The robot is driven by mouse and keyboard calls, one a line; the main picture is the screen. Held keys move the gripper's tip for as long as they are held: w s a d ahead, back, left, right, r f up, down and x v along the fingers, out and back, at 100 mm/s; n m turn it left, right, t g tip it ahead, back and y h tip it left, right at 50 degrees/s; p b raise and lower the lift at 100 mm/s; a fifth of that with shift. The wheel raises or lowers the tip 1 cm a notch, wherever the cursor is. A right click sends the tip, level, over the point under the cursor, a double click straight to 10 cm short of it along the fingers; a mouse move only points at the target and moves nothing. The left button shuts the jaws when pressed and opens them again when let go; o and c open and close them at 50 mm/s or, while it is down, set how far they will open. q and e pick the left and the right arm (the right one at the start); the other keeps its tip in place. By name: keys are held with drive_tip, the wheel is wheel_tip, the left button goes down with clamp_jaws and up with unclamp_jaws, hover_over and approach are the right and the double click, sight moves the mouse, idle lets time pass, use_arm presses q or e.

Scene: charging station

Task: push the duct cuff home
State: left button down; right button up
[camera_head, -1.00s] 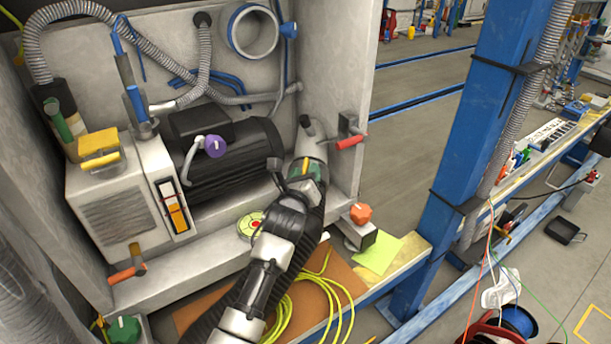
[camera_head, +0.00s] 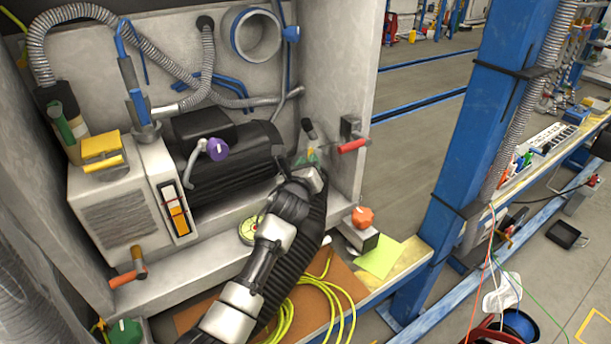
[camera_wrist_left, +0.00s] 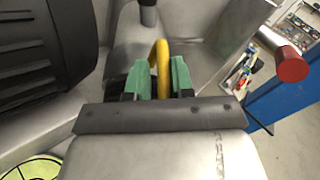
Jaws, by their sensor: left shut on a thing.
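My left gripper (camera_head: 306,162) is inside the open grey cabinet, low at its right side. In the left wrist view its green finger pads (camera_wrist_left: 161,78) are shut on a yellow loop-shaped handle (camera_wrist_left: 160,58). A grey body lies behind the loop; I cannot tell whether this is the duct cuff. A black ribbed duct (camera_head: 308,232) runs beside my left forearm up toward the gripper. Its upper end, and any seat for the cuff, are hidden behind my wrist. My right gripper is not in view.
A black motor (camera_head: 232,165) stands close left of the gripper. A red-ended handle (camera_head: 352,146) sticks out of the right cabinet wall. An orange knob (camera_head: 362,217) and a coiled yellow cable (camera_head: 318,300) lie in front. A blue post (camera_head: 480,130) stands to the right.

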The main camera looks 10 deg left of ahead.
use_arm(q)
drive_tip(key=shift+w+d+r, duration=0.15)
drive_tip(key=shift+w+r, duration=0.15)
drive_tip(key=shift+w, duration=0.25)
drive_tip(key=shift+w+r, duration=0.1)
drive_tip(key=shift+r, duration=0.2)
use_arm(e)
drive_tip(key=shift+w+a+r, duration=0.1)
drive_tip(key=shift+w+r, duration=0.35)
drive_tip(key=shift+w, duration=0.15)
use_arm(q)
drive_tip(key=c, duration=1.3)
unclamp_jaws()
drive_tip(key=shift+c, duration=0.2)
drive_tip(key=shift+o, duration=1)
drive_tip(key=shift+w+d+f, duration=0.1)
drive_tip(key=shift+d, duration=0.05)
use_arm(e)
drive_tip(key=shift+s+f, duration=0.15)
use_arm(q)
drive_tip(key=shift+f, duration=0.15)
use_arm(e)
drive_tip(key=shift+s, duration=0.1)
